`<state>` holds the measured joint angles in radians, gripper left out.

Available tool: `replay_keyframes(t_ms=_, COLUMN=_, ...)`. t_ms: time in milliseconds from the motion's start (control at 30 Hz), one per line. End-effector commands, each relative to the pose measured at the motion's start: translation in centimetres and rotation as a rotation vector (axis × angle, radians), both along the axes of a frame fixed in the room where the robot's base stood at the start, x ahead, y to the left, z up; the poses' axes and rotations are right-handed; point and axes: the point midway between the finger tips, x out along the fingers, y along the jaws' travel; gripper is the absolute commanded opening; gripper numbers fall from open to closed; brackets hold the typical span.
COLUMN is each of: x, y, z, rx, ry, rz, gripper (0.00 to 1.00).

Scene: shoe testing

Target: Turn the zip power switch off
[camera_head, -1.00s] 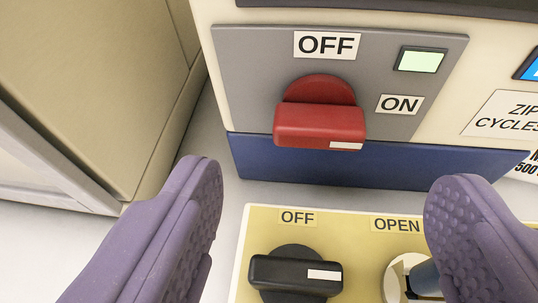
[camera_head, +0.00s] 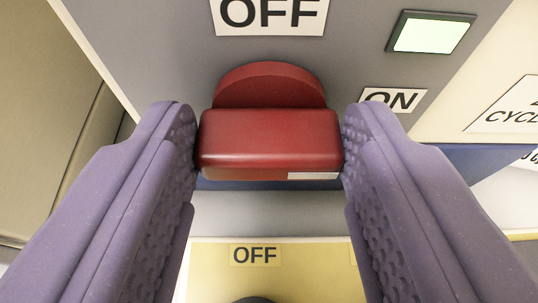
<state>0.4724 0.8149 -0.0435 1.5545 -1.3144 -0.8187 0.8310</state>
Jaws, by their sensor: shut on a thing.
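The zip power switch is a red rotary knob (camera_head: 270,138) with a wide handle on a grey panel. Its handle lies level across, and its white marker is at the right end, toward the ON label (camera_head: 393,99). The OFF label (camera_head: 268,14) is above the knob. My gripper (camera_head: 270,140) has its two purple, bumpy fingers on the left and right ends of the red handle, shut on it. A green indicator lamp (camera_head: 431,34) at the upper right is lit.
Below is a yellow panel (camera_head: 310,262) with another OFF label and the top of a black knob (camera_head: 256,299), mostly out of view. A beige cabinet (camera_head: 60,130) stands at the left. A white sign (camera_head: 510,110) is at the right.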

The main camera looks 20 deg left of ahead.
Motion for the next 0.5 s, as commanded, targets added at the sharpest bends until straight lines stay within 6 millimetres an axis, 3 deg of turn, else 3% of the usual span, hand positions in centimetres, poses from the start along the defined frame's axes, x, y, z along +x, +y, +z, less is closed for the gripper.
replay_keyframes(t_ms=267, x=-0.03, y=0.09, z=-0.07, rx=-0.055, ry=-0.020, rz=-0.001, gripper=0.21)
replay_keyframes(t_ms=500, x=-0.14, y=0.30, z=-0.38, rx=-0.203, ry=-0.074, rz=-0.002, gripper=0.21)
